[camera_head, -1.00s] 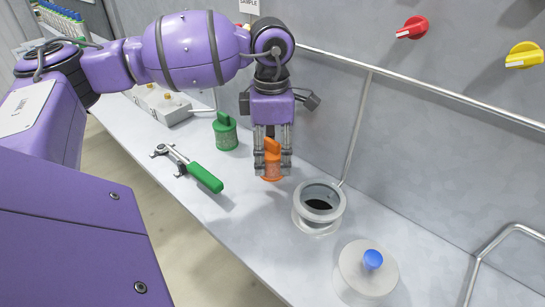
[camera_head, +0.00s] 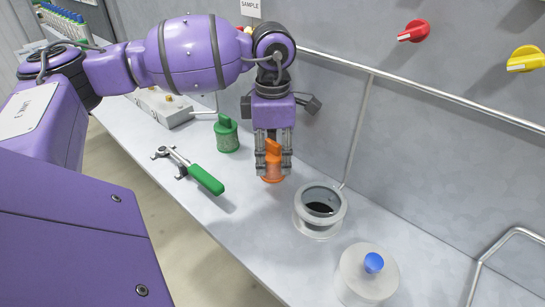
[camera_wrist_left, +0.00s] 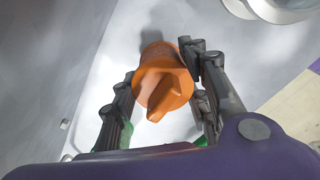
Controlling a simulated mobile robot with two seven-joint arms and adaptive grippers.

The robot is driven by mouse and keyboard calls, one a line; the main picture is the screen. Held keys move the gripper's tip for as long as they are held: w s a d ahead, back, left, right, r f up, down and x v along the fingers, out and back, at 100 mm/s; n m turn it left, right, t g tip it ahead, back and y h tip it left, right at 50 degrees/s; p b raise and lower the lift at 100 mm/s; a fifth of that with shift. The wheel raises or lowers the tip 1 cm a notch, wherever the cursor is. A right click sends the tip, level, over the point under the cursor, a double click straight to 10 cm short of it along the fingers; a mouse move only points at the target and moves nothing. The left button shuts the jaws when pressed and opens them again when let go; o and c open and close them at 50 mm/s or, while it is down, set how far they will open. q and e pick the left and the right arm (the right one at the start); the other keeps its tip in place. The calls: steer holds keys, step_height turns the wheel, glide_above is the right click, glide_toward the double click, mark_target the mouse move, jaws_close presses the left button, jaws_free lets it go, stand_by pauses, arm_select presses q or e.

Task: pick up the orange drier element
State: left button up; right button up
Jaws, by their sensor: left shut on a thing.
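The orange drier element (camera_head: 272,164) is upright at the bench, between the fingers of my left gripper (camera_head: 272,168). In the left wrist view the orange drier element (camera_wrist_left: 164,78) shows its round body and raised grip tab, with the fingers of the left gripper (camera_wrist_left: 160,97) on either side. The gripper is shut on it from above. The fingers partly hide it in the head view, and I cannot tell whether its base touches the bench. My right gripper is not in view.
An open grey housing (camera_head: 319,211) stands close to the right of the orange element. A round lid with a blue knob (camera_head: 373,262) lies nearer. A green element (camera_head: 226,133) and a green-handled ratchet (camera_head: 206,180) are to the left. A wall with a rail (camera_head: 440,98) stands behind.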

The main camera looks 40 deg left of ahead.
mark_target(273, 143)
arm_select(q)
steer(key=shift+r, duration=0.35)
step_height(273, 143, up, 2)
steer(key=shift+r, duration=0.25)
steer(key=s+d+r+b, duration=0.1)
steer(key=s+d+r, duration=0.3)
steer(key=s+r, duration=0.75)
steer(key=w+d+r+p, duration=0.2)
steer(key=w+d+p, duration=0.15)
steer(key=d, duration=0.25)
steer(key=w+d+f+b, duration=0.1)
steer(key=w+d+f, duration=0.2)
steer(key=d+f, duration=0.1)
steer(key=shift+w+d+f, duration=0.4)
steer(key=shift+f, duration=0.4)
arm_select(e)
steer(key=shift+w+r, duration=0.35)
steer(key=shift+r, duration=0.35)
